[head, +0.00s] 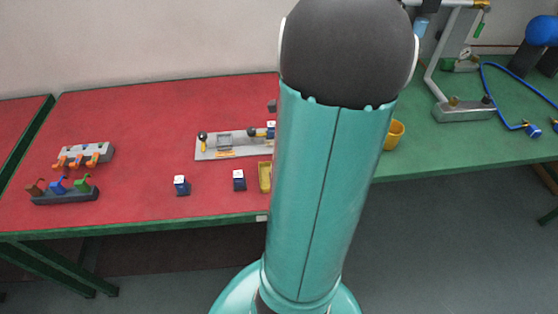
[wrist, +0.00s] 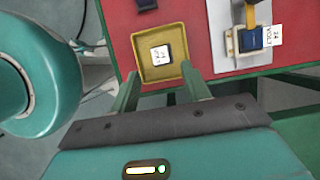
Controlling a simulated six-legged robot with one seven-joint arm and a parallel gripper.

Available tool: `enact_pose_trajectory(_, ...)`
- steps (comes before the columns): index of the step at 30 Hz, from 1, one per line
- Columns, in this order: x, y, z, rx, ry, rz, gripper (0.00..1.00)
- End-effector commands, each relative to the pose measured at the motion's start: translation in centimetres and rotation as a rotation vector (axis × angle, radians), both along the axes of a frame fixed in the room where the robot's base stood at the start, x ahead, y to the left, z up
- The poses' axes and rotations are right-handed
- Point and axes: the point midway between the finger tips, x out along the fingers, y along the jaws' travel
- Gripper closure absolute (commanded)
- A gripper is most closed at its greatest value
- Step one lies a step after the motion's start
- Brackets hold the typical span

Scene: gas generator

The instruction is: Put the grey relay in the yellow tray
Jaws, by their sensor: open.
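The yellow tray (wrist: 140,56) lies on the red table in the wrist view; in the head view only its left part (head: 264,178) shows beside my arm. A small relay (wrist: 161,54) with a white label on top and dark sides sits inside the tray; whether its body is grey is hard to tell. My gripper (wrist: 160,74) is open, its two fingers apart at the tray's near side, with nothing between the tips. The relay lies just beyond the fingertips. My gripper is hidden in the head view.
A grey fixture plate (head: 232,147) holds a blue relay (wrist: 250,40) labelled 24 volt. Two dark-blue relays (head: 181,185) (head: 239,180) stand on the red table. Clamp racks (head: 65,193) stand at left. A yellow cup (head: 394,134) and hose (head: 505,105) are on the green table.

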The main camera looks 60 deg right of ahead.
Motion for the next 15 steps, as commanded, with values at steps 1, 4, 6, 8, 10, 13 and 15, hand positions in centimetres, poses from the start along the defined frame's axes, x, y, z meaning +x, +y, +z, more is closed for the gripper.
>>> enact_pose_trajectory(1,-0.3,-0.3,1.0,-0.004,-0.001,-0.001,0.53)
enact_pose_trajectory(4,-0.7,-0.7,2.4,-0.003,-0.001,0.000,0.53)
enact_pose_trajectory(6,-0.9,-0.8,3.1,-0.001,-0.001,0.001,0.53)
enact_pose_trajectory(8,-1.1,-0.9,3.4,0.000,0.000,0.001,0.53)
enact_pose_trajectory(10,-1.2,-1.0,3.7,0.001,0.001,0.000,0.53)
enact_pose_trajectory(13,-1.2,-1.0,3.8,0.001,0.000,0.000,0.53)
enact_pose_trajectory(15,-1.1,-0.9,3.8,0.000,0.000,0.002,0.53)
